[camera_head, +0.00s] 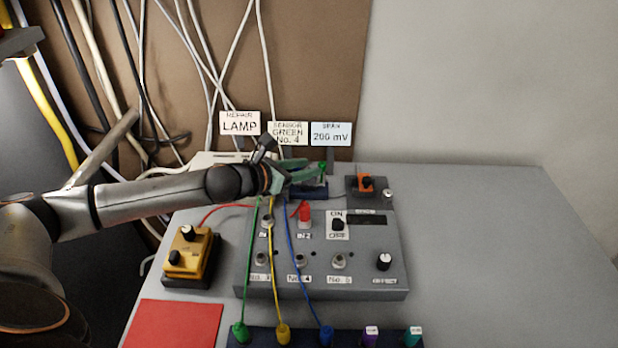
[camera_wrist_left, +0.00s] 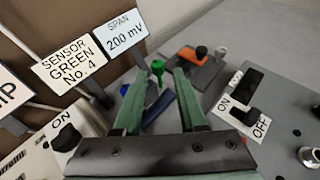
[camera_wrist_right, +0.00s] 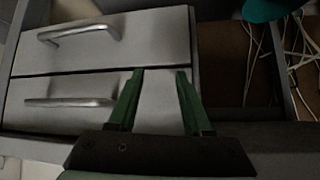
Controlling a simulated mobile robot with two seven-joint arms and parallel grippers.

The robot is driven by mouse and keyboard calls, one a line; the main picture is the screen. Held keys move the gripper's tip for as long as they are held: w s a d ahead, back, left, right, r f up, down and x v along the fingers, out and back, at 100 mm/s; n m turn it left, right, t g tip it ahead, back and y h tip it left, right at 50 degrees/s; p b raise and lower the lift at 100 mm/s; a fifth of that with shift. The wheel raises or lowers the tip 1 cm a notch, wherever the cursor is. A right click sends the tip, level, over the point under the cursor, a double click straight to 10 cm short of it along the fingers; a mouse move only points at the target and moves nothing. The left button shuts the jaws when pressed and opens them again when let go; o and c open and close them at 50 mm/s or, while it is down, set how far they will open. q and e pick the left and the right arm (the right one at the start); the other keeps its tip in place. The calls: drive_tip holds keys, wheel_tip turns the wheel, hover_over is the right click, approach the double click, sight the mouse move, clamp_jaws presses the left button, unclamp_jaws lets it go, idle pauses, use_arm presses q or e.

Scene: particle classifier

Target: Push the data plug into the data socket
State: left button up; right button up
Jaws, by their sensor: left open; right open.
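No label I can read names the data plug or data socket. A green upright plug-like piece (camera_wrist_left: 157,70) stands at a dark blue block (camera_wrist_left: 158,107); in the head view the green piece (camera_head: 322,168) shows at the block (camera_head: 308,190) behind the grey instrument box. My left gripper (camera_head: 312,168) is open above that block. In the left wrist view its two green fingers (camera_wrist_left: 161,75) point towards the green piece, which shows between the tips; whether they touch it I cannot tell. My right gripper (camera_wrist_right: 157,72) is open and empty before drawers, outside the head view.
The grey box (camera_head: 365,270) has an ON/OFF switch, a red plug (camera_head: 304,214) and several sockets. An orange-topped device (camera_head: 366,183) stands behind it, a yellow device (camera_head: 191,250) left. Green, yellow and blue cables run to a front rack (camera_head: 255,338). The table's right side is clear.

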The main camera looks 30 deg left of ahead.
sight(322, 163)
use_arm(q)
drive_tip(key=shift+f+x, duration=0.15)
drive_tip(key=shift+x, duration=1.55)
drive_tip(key=shift+f+x, duration=0.15)
drive_tip(key=shift+x, duration=1.6)
drive_tip(key=shift+a, duration=0.25)
drive_tip(key=shift+c, duration=0.4)
clamp_jaws()
